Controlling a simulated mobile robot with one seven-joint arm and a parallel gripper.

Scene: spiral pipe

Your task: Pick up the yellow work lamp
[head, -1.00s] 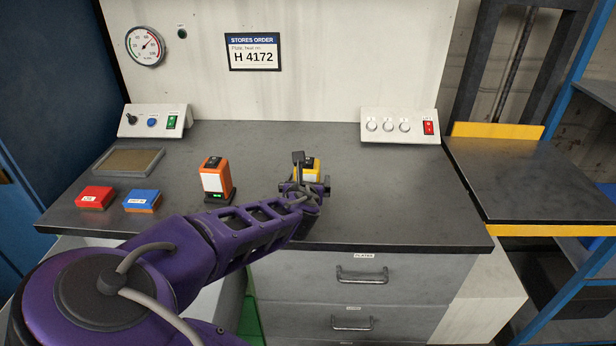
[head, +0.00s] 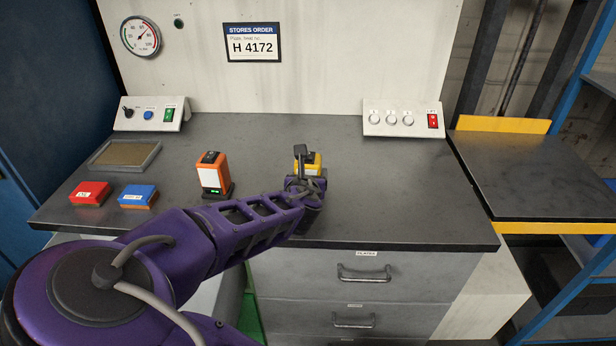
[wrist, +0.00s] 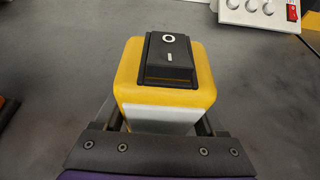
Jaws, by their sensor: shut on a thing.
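The yellow work lamp (wrist: 200,77) fills the middle of the wrist view, with a black rocker switch on top and a pale panel on its near side. In the head view the lamp (head: 313,160) shows only in part behind my gripper (head: 307,178). In the wrist view my gripper (wrist: 163,124) has a finger along each side of the lamp and is shut on it. The lamp looks upright. Its base is hidden, so I cannot tell whether it touches the bench.
An orange lamp (head: 213,174) stands left on the bench (head: 400,190). A red box (head: 90,193), a blue box (head: 138,195) and a shallow tray (head: 95,164) lie farther left. Switch panels (head: 403,119) stand at the back. The bench to the right is clear.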

